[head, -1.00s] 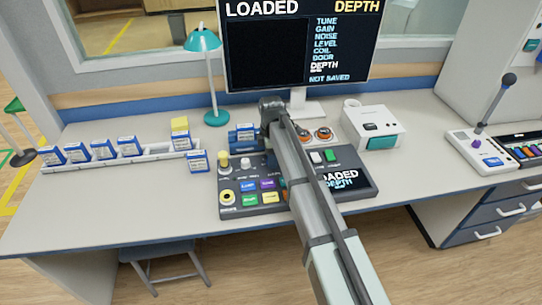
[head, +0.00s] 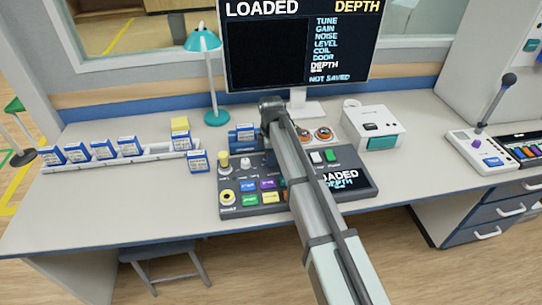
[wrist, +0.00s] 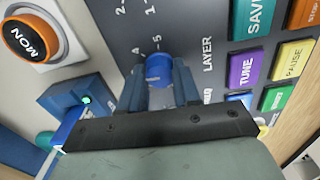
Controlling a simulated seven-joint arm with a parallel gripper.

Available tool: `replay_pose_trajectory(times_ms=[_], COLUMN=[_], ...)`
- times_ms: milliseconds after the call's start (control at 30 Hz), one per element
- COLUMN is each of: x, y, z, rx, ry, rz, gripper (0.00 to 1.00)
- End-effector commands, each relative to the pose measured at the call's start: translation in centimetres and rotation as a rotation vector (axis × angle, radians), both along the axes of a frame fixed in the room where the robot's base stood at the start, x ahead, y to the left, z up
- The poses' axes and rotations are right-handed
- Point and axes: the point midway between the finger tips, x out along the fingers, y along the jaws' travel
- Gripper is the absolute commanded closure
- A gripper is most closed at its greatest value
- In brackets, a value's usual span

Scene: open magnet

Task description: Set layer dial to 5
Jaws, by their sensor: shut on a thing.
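The layer dial (wrist: 158,70) is a blue knob on the dark grey console, beside the printed word LAYER in the wrist view. Printed numbers, including a 4 and a 5, stand close to its far side. I cannot tell which number it points at. My gripper (wrist: 159,84) is shut on the dial, with one blue-grey finger on each side. In the head view my arm crosses the console (head: 232,211) and hides the dial and the fingers. The monitor (head: 293,45) reads LOADED and DEPTH, with NOT SAVED at the bottom.
Coloured buttons, including a purple TUNE button (wrist: 242,69), sit close to the dial. A teal lamp (head: 204,42), a rack of blue cartridges (head: 104,150) and a white box (head: 373,125) stand around the console.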

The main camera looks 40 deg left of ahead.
Motion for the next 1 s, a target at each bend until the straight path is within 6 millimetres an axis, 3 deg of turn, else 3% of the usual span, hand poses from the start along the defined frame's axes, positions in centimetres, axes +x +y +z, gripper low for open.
replay_pose_trajectory(times_ms=[1000], x=[0.04], y=[-0.07], z=[0.02], rx=[-0.001], ry=[-0.001], rz=[-0.905], gripper=[0.99])
